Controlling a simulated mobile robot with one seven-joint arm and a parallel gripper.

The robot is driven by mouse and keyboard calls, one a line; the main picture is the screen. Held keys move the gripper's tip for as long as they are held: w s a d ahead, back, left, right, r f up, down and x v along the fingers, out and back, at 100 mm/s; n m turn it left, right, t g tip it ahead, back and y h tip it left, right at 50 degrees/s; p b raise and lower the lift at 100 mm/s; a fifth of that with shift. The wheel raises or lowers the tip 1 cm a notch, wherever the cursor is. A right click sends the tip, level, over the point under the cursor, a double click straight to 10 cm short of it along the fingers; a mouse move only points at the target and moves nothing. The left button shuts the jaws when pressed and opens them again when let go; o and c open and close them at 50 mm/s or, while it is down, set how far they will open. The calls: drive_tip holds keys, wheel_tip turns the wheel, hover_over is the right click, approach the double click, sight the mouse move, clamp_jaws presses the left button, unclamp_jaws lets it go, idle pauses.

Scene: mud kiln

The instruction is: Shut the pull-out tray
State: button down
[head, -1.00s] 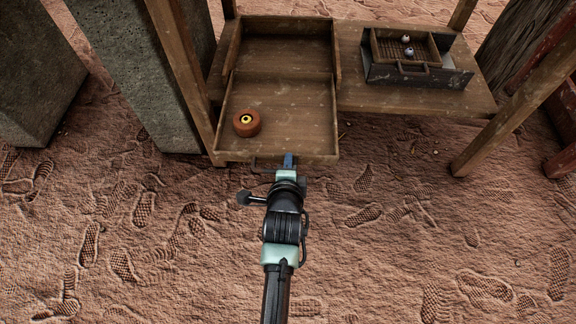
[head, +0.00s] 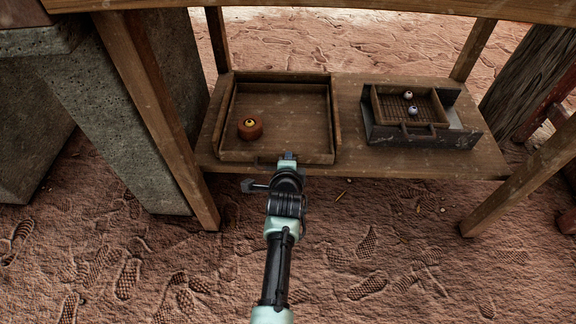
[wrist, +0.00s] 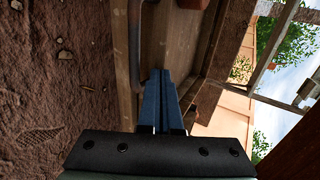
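The wooden pull-out tray (head: 278,124) sits on the low wooden shelf, its front near the shelf's front edge and inside its side frame. A round reddish-brown object (head: 250,129) with a yellow centre lies in its left part. My gripper (head: 288,158) is at the tray's front wall, right of the middle. In the wrist view the blue fingers of my gripper (wrist: 160,90) are together with nothing between them, their tips at the wooden front (wrist: 152,50). The dark handle (wrist: 134,45) is beside the fingers, not between them.
A dark metal box (head: 422,133) with a mesh drawer holding small balls stands on the shelf (head: 350,160) to the right. Wooden posts (head: 165,130) stand at both sides. A stone block (head: 120,100) is at the left. The ground in front is open.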

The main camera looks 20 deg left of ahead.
drive_tip(key=shift+w+a, duration=0.2)
drive_tip(key=shift+w, duration=0.6)
drive_tip(key=shift+w+r, duration=0.1)
drive_tip(key=shift+r, duration=0.05)
